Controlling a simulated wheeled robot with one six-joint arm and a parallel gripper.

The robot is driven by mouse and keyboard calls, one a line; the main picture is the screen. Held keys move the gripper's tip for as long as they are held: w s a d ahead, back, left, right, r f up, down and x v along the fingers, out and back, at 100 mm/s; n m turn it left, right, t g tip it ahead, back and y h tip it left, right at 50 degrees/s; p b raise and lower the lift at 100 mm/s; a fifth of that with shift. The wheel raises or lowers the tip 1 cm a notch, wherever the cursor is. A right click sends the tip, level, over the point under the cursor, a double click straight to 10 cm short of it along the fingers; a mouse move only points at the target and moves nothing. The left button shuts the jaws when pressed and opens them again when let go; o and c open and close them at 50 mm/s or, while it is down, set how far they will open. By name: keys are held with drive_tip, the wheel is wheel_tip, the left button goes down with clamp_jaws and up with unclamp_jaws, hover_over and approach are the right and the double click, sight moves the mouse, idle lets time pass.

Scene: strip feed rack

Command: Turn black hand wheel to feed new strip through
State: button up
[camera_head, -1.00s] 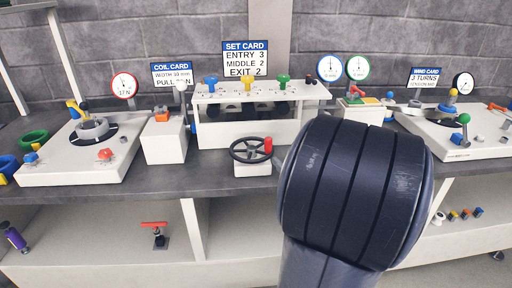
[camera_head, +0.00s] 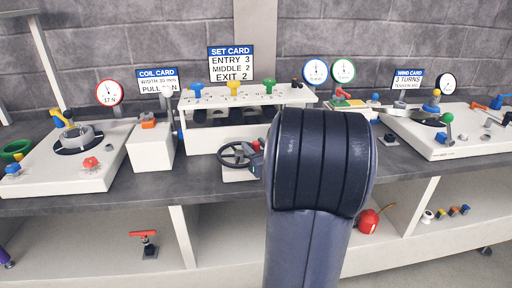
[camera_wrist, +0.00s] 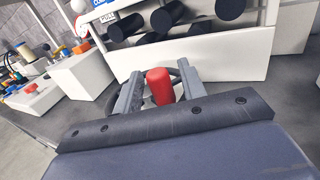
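The black hand wheel (camera_head: 233,155) sits on a small white block at the front of the white roller rack (camera_head: 205,138). Its red handle (camera_head: 256,146) stands up at the wheel's right side. My gripper (camera_wrist: 161,80) is at the wheel, with its two grey fingers on either side of the red handle (camera_wrist: 160,87). Narrow gaps show between the fingers and the handle, so the gripper looks open around it. In the head view my arm hides most of the gripper. In the wrist view most of the wheel is hidden; dark rollers (camera_wrist: 163,16) show behind it.
A white box (camera_head: 151,147) and a coil plate (camera_head: 62,172) stand to the left. A winding plate (camera_head: 440,140) stands at the right. Blue, yellow and green knobs top the rack, with a set card (camera_head: 231,64) behind. Grey bench top is clear in front.

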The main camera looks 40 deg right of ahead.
drive_tip(key=shift+c, duration=0.2)
clamp_jaws()
drive_tip(key=shift+d, duration=0.15)
drive_tip(key=n+y+p, duration=0.1)
drive_tip(key=d+n+y+p, duration=0.1)
drive_tip(key=y, duration=0.1)
drive_tip(key=n+y, duration=0.1)
drive_tip(key=y, duration=0.1)
drive_tip(key=shift+w+d+r+p, duration=0.1)
drive_tip(key=shift+w+d+p, duration=0.1)
drive_tip(key=shift+w+p, duration=0.2)
drive_tip(key=n+y, duration=0.1)
drive_tip(key=n+y+p, duration=0.1)
drive_tip(key=y, duration=0.1)
drive_tip(key=w+n+g+y+p, duration=0.1)
drive_tip(key=shift+d+y, duration=0.3)
drive_tip(key=shift+d, duration=0.1)
drive_tip(key=n+y+p, duration=0.1)
drive_tip(key=w+n+g+y+p, duration=0.1)
drive_tip(key=y, duration=0.1)
drive_tip(key=n+g+y+p, duration=0.1)
drive_tip(key=shift+w+d, duration=0.25)
drive_tip(key=shift+w+d+n+g+y+p, duration=0.1)
drive_tip(key=shift+w+n+g+y+p, duration=0.25)
drive_tip(key=shift+n+g+y+p, duration=0.45)
drive_tip(key=shift+w+n+g+y+p, duration=0.3)
drive_tip(key=shift+n+g+y+p, duration=0.25)
drive_tip(key=shift+n+g+y, duration=0.35)
